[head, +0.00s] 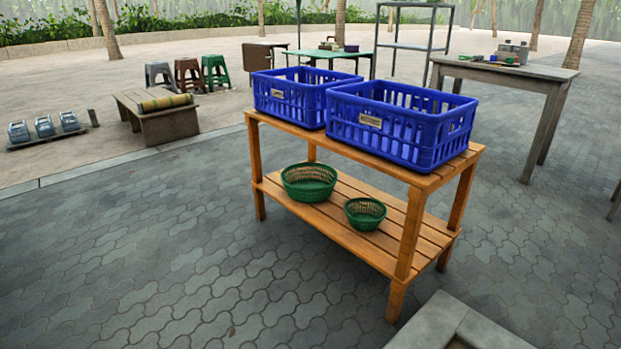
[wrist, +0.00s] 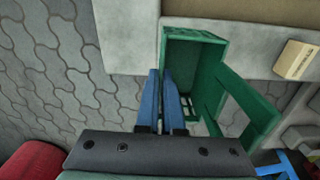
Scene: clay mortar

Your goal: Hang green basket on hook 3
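Two round green woven baskets stand upright on the lower shelf of the wooden rack in the head view: a larger green basket (head: 309,182) on the left and a smaller green basket (head: 365,213) to its right. Both look empty. My gripper (wrist: 161,72) shows only in the wrist view, its two blue fingers close together. A green box-like frame (wrist: 194,62) lies just beyond the fingertips; I cannot tell if they touch it. Neither round basket shows in the wrist view. No hook can be made out in either view.
Two blue crates (head: 300,96) (head: 400,121) stand on top of the wooden rack (head: 352,238). A grey table (head: 500,72) is at the back right, a low bench (head: 170,122) at the left. Pale edging (head: 452,325) lies at bottom right. Paving left of the rack is clear.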

